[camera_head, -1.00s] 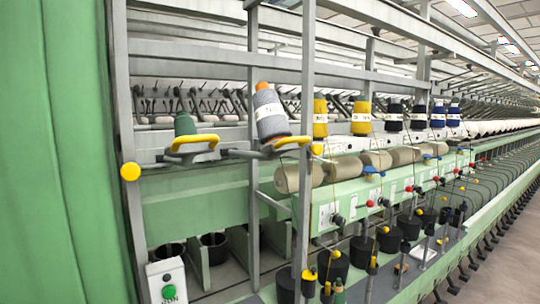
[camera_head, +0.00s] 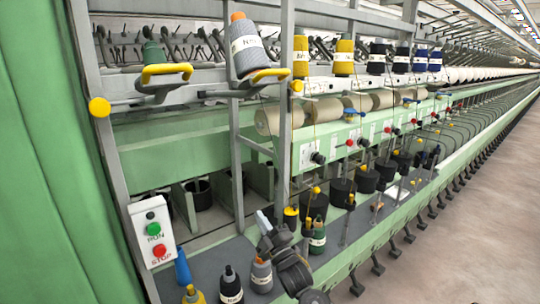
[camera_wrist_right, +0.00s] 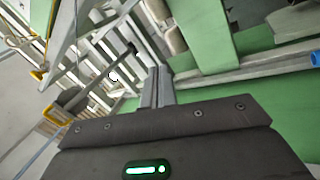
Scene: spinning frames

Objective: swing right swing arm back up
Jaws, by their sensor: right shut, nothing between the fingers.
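The right swing arm (camera_head: 237,93) has a yellow handle (camera_head: 268,75) and carries a grey cone (camera_head: 250,50) with a white band and orange tip, leaning slightly. My right gripper (camera_head: 265,222) is shut and empty at the lower middle, in front of the frame and well below the right swing arm. In the right wrist view its closed fingers (camera_wrist_right: 156,85) point toward the machine, touching nothing I can make out. My left gripper is out of view.
A RUN/STOP box (camera_head: 153,232) stands at lower left. Several bobbins, including a grey one (camera_head: 261,275), stand on the low dark shelf near my right arm. An upright post (camera_head: 284,120) rises beside the right swing arm. Open floor (camera_head: 440,250) lies at right.

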